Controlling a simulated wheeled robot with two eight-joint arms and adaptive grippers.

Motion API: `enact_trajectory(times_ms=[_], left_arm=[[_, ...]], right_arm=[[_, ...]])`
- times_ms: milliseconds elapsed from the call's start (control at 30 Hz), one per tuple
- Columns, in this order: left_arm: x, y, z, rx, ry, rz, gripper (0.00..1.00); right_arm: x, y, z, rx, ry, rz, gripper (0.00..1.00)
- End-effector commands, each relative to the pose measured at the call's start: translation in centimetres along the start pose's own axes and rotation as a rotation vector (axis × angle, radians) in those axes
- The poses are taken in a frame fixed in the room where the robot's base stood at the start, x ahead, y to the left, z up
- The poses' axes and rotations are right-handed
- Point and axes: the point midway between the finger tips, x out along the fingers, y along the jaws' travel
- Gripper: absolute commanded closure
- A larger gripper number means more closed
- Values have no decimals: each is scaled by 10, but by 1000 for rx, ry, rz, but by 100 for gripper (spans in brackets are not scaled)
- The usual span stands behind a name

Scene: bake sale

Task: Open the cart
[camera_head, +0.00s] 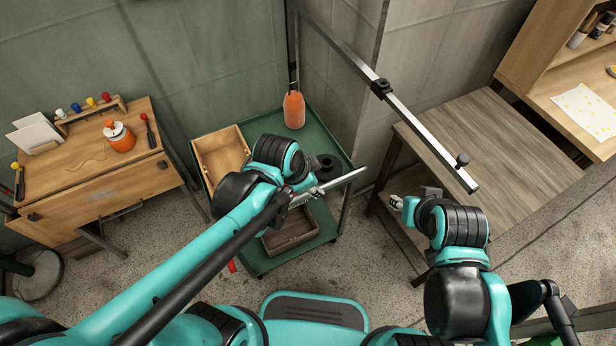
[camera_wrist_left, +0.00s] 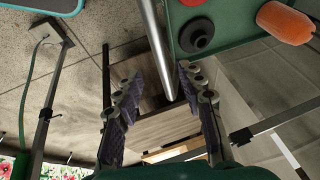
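The green cart (camera_head: 262,262) stands in the middle of the head view, with trays and other items on its shelves. A silver bar (camera_head: 343,181) runs along its near right side; it also shows in the left wrist view (camera_wrist_left: 157,50). My left gripper (camera_head: 318,192) is over the cart beside this bar. In the left wrist view its fingers (camera_wrist_left: 160,90) are spread, with the bar between them, nearer the right finger. Whether they touch is unclear. My right gripper (camera_head: 393,203) is right of the cart, near the wooden table, holding nothing I can see; its finger gap is unclear.
A long metal rail (camera_head: 415,125) with black fittings slants over the wooden table (camera_head: 485,140). An orange bottle (camera_head: 294,110) and wooden tray (camera_head: 221,155) are on the cart. A wooden desk (camera_head: 85,165) stands left. Speckled floor is open between desk and cart.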

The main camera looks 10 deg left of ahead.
Motion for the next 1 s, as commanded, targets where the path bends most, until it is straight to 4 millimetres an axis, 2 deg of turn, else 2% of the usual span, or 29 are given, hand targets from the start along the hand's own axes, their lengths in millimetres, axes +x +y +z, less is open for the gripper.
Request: enact_trajectory(times_ms=[100, 300, 1000], left_arm=[[-19, 1, 1, 0, 0, 0, 61], [-39, 0, 0, 1, 0, 1, 61], [-45, -1, 3, -19, 0, -6, 61]], right_arm=[[0, 0, 0, 0, 0, 0, 61], [0, 0, 0, 0, 0, 0, 61], [0, 0, 0, 0, 0, 0, 61]])
